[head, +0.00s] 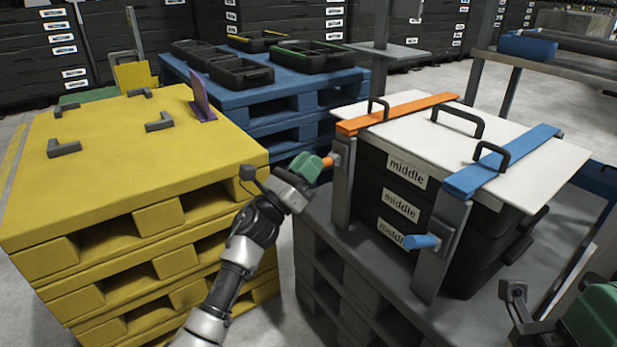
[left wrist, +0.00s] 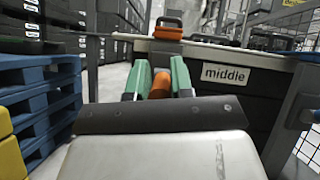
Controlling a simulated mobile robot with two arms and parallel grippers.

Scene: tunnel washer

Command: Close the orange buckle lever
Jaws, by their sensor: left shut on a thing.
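The orange buckle lever (head: 331,160) sticks out to the left from a grey upright strap on the near side of the crate stack. My left gripper (head: 318,164), with green fingers, is shut on it. In the left wrist view the orange lever (left wrist: 160,86) lies between the two green fingers (left wrist: 160,80). The orange strap (head: 395,112) runs across the white lid (head: 470,130) above the dark crates labelled "middle". My right gripper (head: 560,318) shows only in part at the bottom right corner; its fingertips are not clear.
A blue strap (head: 500,160) with a blue lever (head: 422,242) stands right of the orange one. The crates rest on a grey pallet (head: 372,285). Yellow pallets (head: 120,180) stand close on the left, blue pallets (head: 270,95) with black trays behind.

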